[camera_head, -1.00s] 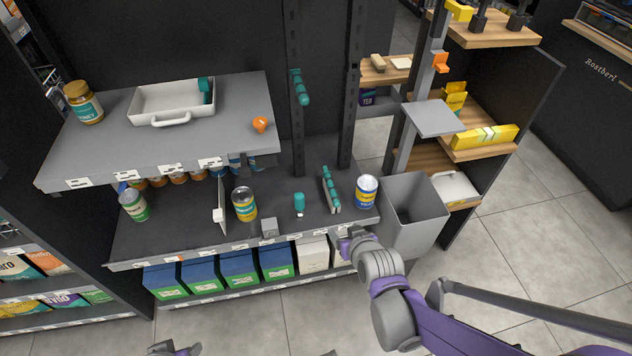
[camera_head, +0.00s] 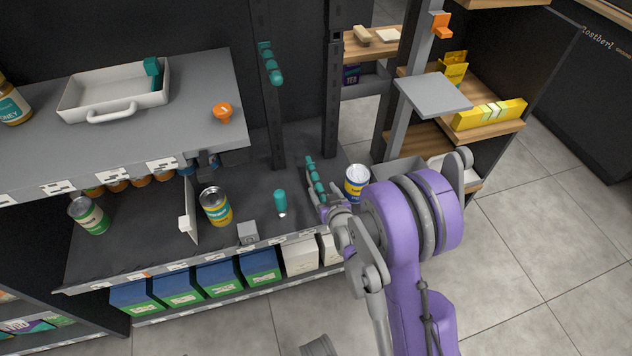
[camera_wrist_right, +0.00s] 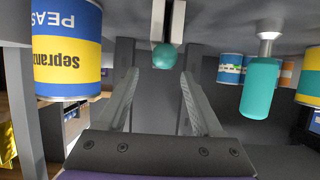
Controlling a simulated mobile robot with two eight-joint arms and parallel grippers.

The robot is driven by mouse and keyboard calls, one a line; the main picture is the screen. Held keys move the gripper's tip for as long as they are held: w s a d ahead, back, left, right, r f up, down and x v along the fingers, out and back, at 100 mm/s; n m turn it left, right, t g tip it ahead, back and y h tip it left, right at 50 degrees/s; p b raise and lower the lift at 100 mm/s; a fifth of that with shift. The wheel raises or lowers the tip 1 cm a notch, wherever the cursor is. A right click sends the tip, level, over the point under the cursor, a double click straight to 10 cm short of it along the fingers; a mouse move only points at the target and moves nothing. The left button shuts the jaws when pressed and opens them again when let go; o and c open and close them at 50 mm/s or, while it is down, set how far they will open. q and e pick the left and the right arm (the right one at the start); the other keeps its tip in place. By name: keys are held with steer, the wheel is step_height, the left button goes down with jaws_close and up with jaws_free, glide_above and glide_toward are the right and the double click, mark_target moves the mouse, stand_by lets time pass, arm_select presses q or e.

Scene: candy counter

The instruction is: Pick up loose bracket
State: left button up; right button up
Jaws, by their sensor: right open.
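The loose bracket (camera_head: 314,180), a narrow grey strip with several teal knobs, lies on the lower dark shelf (camera_head: 150,240) near its right end. In the right wrist view, its near end (camera_wrist_right: 157,22) shows end-on at the top, with one teal knob below it in the picture. My right gripper (camera_head: 325,203) is at the front end of the bracket, and my arm hides part of that end. The wrist view shows its two fingers (camera_wrist_right: 160,75) apart, with the knob just beyond the gap and nothing held. My left gripper is out of view.
A blue-yellow can (camera_head: 357,184) stands close right of the bracket and shows large in the wrist view (camera_wrist_right: 66,50). A teal piece (camera_head: 280,202) stands on the left. The upper grey shelf (camera_head: 190,110) overhangs the left part. A dark upright (camera_head: 333,80) rises behind.

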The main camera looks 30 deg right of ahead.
mark_target(318, 182)
steer(key=x, duration=0.5)
steer(key=shift+w+b, duration=0.2)
steer(key=shift+b, duration=0.15)
steer(key=shift+s+r, duration=0.1)
jaws_close()
